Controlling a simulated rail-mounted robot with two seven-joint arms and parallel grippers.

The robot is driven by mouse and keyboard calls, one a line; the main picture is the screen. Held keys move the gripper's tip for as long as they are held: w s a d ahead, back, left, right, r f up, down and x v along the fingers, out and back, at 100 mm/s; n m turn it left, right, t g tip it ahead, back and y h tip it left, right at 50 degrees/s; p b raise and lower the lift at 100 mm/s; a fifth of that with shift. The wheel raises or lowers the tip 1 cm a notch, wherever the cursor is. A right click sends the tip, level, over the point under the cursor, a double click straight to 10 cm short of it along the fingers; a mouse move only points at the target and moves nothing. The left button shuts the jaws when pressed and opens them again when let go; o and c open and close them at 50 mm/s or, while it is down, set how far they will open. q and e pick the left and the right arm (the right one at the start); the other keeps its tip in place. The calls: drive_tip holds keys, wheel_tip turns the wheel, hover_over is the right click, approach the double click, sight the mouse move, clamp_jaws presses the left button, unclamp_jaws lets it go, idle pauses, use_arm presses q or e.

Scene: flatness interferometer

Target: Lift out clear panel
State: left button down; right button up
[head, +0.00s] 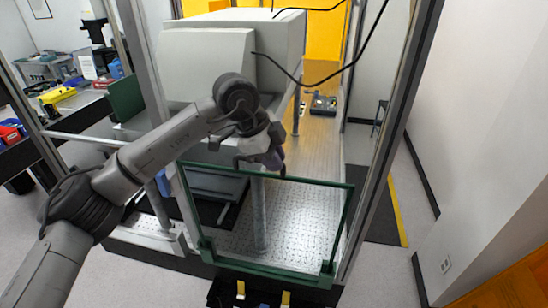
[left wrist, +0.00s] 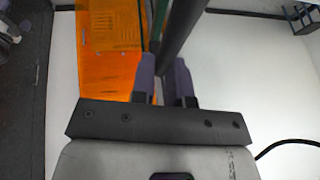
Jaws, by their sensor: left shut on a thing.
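The clear panel (head: 343,225) has a dark green frame and stands in the front opening of the enclosure, between the metal posts. Its lower edge is at the bottom rail; I cannot tell whether it touches it. My left gripper (head: 272,166) is shut on the panel's top edge, near the middle. In the left wrist view, the purple-grey fingers of the left gripper (left wrist: 166,82) close on a thin dark edge, with a green strip of the panel (left wrist: 146,25) beside it. My right gripper is not in view.
A large grey instrument housing (head: 205,65) stands behind the panel on a perforated metal table (head: 300,205). A black cable (head: 335,78) hangs above. Black pieces with yellow tabs (head: 240,289) lie at the bottom edge. Floor is clear at right.

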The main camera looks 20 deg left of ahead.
use_arm(q)
drive_tip(key=shift+r, duration=0.2)
drive_tip(key=shift+r, duration=0.1)
drive_tip(key=shift+r+p, duration=0.75)
drive_tip(key=shift+r, duration=0.25)
drive_tip(key=shift+r+p, duration=1)
drive_tip(key=shift+r, duration=0.55)
drive_tip(key=shift+r+p, duration=1.1)
drive_tip(key=shift+r, duration=0.6)
drive_tip(key=shift+r+p, duration=1)
drive_tip(key=shift+r, duration=0.55)
drive_tip(key=shift+r+p, duration=0.55)
drive_tip(key=shift+r, duration=0.25)
drive_tip(key=shift+s, duration=0.15)
